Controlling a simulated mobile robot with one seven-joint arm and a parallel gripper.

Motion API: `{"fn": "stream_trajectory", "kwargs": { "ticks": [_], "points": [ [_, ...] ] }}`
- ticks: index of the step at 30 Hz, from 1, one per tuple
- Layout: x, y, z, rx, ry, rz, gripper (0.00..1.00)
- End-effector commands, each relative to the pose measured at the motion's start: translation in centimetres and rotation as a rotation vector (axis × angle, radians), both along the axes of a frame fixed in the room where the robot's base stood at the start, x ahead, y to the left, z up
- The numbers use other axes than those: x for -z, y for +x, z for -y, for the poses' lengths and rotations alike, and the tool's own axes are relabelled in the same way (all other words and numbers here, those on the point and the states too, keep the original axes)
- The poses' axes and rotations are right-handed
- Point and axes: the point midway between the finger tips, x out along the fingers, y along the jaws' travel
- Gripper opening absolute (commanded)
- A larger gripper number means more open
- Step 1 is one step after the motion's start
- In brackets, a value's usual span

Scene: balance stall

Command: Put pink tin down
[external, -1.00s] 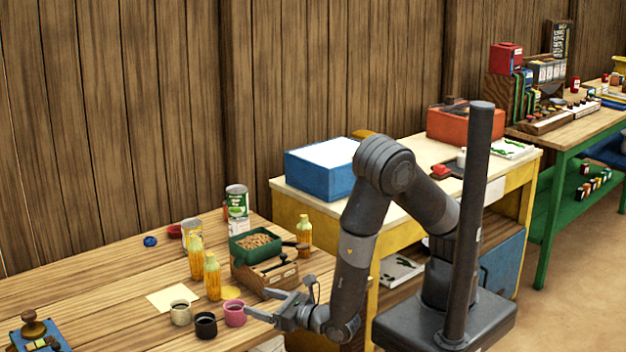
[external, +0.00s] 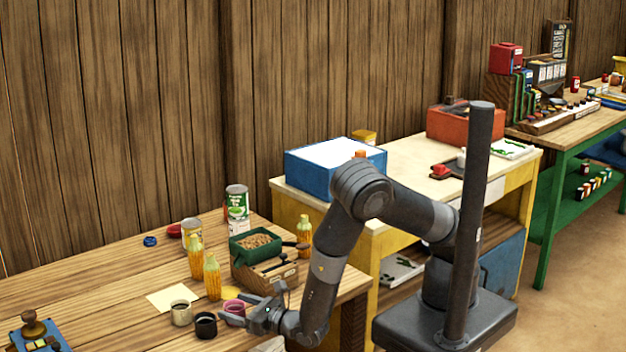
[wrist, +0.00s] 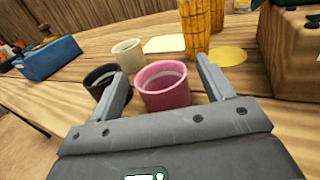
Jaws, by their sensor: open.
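The pink tin (wrist: 163,90) stands upright on the wooden table. In the wrist view it is between the two fingers of my open gripper (wrist: 168,90), with a gap on the left side and a smaller one on the right. In the external view the pink tin (external: 234,312) is partly hidden by my gripper (external: 250,313), which reaches it from the right. A black tin (external: 205,325) stands close to its left, and a cream tin (external: 181,313) stands beyond that. In the wrist view the black tin (wrist: 98,78) is partly behind the left finger.
Yellow bottles (external: 212,278) stand behind the tins. A wooden box (external: 262,275) with a green tray (external: 255,245) is close on the right. A pale paper square (external: 168,296) and a yellow disc (external: 231,292) lie flat on the table. The table's left part is largely clear.

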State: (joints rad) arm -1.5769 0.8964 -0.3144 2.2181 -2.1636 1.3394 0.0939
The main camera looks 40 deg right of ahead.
Motion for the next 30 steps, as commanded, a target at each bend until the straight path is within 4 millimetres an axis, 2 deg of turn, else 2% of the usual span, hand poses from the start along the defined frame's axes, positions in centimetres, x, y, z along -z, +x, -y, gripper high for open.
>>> {"fn": "stream_trajectory", "kwargs": {
  "ticks": [3,5,12,30],
  "points": [
    [0.0,1.9,-0.7,0.003,0.0,0.001,0.74],
    [0.0,2.4,-1.0,0.0,0.0,0.001,0.74],
    [0.0,2.7,-1.1,0.0,-0.001,0.0,0.74],
    [0.0,2.7,-1.1,0.0,0.0,0.0,0.26]
  ]
}}
